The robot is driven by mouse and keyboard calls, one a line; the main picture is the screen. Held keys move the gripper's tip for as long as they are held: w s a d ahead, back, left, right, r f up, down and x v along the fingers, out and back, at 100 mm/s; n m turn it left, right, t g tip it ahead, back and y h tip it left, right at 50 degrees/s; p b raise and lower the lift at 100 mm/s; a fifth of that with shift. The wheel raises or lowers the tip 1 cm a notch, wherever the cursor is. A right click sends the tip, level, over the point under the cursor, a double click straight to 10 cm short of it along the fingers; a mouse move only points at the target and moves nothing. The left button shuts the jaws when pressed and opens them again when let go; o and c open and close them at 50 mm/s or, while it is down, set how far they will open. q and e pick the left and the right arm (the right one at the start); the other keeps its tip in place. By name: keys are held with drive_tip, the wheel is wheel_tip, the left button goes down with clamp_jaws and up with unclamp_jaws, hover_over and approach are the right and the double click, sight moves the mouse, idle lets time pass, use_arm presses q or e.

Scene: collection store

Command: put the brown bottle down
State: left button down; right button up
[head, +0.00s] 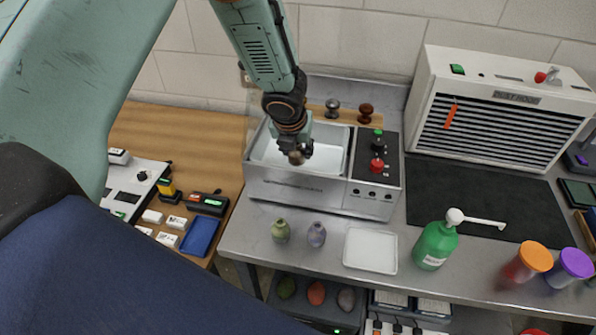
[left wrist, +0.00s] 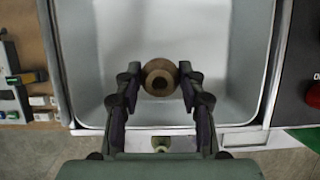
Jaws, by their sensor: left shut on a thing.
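The brown bottle (head: 296,158) is small and round and hangs below my left gripper (head: 297,150) in the head view, over the open metal basin (head: 263,172). In the left wrist view the bottle (left wrist: 159,67) shows mouth-on between the two fingers of my left gripper (left wrist: 160,84), which are shut on it. The pale basin floor (left wrist: 205,40) lies behind it, and I cannot tell how high above the floor it is. My right gripper is not in view.
A green bottle (head: 281,230) and a grey-purple bottle (head: 316,234) stand in front of the basin. A white tray (head: 370,250) and a green pump bottle (head: 435,245) are to their right. The dark mat (head: 480,195) before the dust hood (head: 505,95) is largely clear.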

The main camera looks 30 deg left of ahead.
sight(300, 166)
use_arm(q)
drive_tip(key=shift+w+f+b, duration=0.1)
drive_tip(key=shift+f+b, duration=0.2)
drive_tip(key=shift+f, duration=0.55)
drive_tip(key=shift+d+f, duration=0.2)
drive_tip(key=shift+f, duration=0.05)
drive_tip(key=shift+w+d+f+b, duration=0.1)
drive_tip(key=shift+w+d+b, duration=0.05)
drive_tip(key=shift+d+b, duration=0.2)
drive_tip(key=f+b, duration=0.2)
drive_tip(key=f, duration=0.1)
drive_tip(key=shift+s+a+f+b, duration=0.2)
drive_tip(key=shift+a+b, duration=0.1)
drive_tip(key=shift+a, duration=0.1)
drive_tip(key=shift+w+f, duration=0.1)
drive_tip(key=shift+f, duration=0.05)
drive_tip(key=shift+w+d, duration=0.1)
drive_tip(key=shift+d, duration=0.2)
drive_tip(key=shift+s+a+f, duration=0.1)
drive_tip(key=shift+s+a, duration=0.05)
drive_tip(key=shift+s, duration=0.05)
drive_tip(key=c, duration=1)
unclamp_jaws()
drive_tip(key=shift+a, duration=0.1)
drive_tip(key=shift+o, duration=1)
drive_tip(key=shift+w+d, duration=0.2)
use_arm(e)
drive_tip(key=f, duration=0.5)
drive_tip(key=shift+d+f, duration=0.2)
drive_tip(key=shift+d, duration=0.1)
